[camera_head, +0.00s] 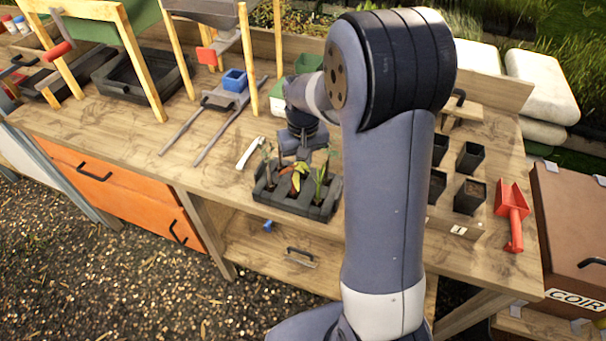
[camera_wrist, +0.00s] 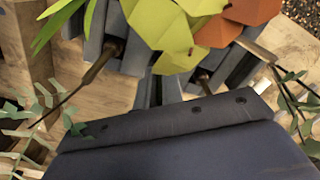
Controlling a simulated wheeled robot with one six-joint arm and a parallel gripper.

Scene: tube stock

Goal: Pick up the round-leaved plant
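A dark grey tray (camera_head: 285,203) of seedlings stands at the bench's front edge. A plant with broad yellow-green and orange leaves (camera_head: 297,178) is at its middle. In the wrist view its broad leaves (camera_wrist: 172,28) fill the top centre, close to my gripper; it looks the most round-leaved, but I cannot be sure. A strap-leaved plant (camera_head: 319,182) is to its right. Thin sprigs with small leaves (camera_wrist: 38,122) show at both sides of the wrist view. My gripper (camera_head: 291,158) is above the tray, pointing down; its fingertips are hidden, so its hold cannot be seen.
Several black pots (camera_head: 470,196) and a red scoop (camera_head: 513,212) are on the right of the bench. A white-handled tool (camera_head: 249,153) lies left of the tray. The bench left of the tray is mostly clear.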

